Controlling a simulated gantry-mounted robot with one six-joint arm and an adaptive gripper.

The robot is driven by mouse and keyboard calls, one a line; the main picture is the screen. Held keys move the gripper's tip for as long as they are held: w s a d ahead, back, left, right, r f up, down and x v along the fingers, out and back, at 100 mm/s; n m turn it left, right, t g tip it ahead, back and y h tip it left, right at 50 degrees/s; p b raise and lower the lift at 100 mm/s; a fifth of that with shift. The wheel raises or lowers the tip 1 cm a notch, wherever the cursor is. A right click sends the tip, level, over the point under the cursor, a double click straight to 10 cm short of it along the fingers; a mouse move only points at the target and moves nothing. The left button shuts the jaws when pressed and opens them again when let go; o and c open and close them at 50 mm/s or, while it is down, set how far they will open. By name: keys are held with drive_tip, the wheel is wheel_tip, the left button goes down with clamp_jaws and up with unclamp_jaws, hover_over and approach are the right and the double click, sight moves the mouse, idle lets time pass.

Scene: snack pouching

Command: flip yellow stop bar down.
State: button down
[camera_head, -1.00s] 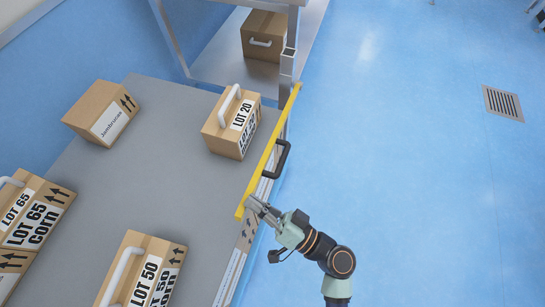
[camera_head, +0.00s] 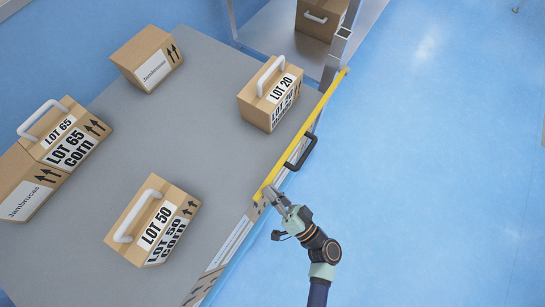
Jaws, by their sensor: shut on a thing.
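The yellow stop bar (camera_head: 307,126) runs along the right edge of the grey table, from the near end by my gripper to a metal post at the far end. It stands along the edge, with a black handle (camera_head: 301,154) on its outer side. My gripper (camera_head: 269,193) is at the near end of the bar, its fingers shut on it. The fingertips are small in this view, so the exact contact is hard to see.
On the grey table (camera_head: 185,118) stand handled boxes: the LOT 20 box (camera_head: 257,104) close to the bar, the LOT 50 box (camera_head: 128,224), the LOT 65 box (camera_head: 42,130) and another box (camera_head: 141,55). A metal shelf (camera_head: 273,33) holds a box (camera_head: 314,29). The blue floor at right is clear.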

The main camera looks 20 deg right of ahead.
drive_tip(key=f, duration=0.3)
drive_tip(key=shift+s+a+f+g+h, duration=0.1)
drive_tip(key=shift+a+f+g+h, duration=0.1)
drive_tip(key=shift+g+h, duration=0.15)
wheel_tip(320, 180, up, 6)
drive_tip(key=p, duration=0.3)
drive_tip(key=s+d+f+p, duration=0.1)
drive_tip(key=s+d+f, duration=0.1)
drive_tip(key=s+d, duration=0.3)
drive_tip(key=s, duration=0.3)
drive_tip(key=shift+d, duration=0.15)
